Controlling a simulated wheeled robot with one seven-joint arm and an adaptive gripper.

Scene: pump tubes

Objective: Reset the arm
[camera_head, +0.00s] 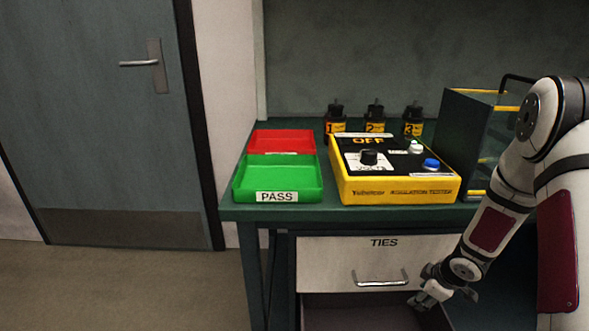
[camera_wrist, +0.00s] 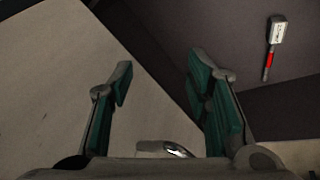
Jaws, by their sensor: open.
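My arm (camera_head: 492,226) comes in from the right in the head view and hangs down in front of the bench. My gripper (camera_head: 432,296) is at the right side of the drawer marked TIES, close to its handle (camera_head: 380,279). In the wrist view my gripper (camera_wrist: 160,85) shows two green-padded fingers spread apart with nothing between them. A piece of the shiny handle (camera_wrist: 165,148) shows low between the fingers. I cannot tell whether the gripper touches the drawer.
The drawer (camera_head: 335,255) has a dark space below it. A small tool with a red band (camera_wrist: 268,60) lies on a dark surface. On the bench are a red tray (camera_head: 282,142), a green PASS tray (camera_head: 277,180), a yellow tester (camera_head: 400,190) and three numbered black items (camera_head: 375,118).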

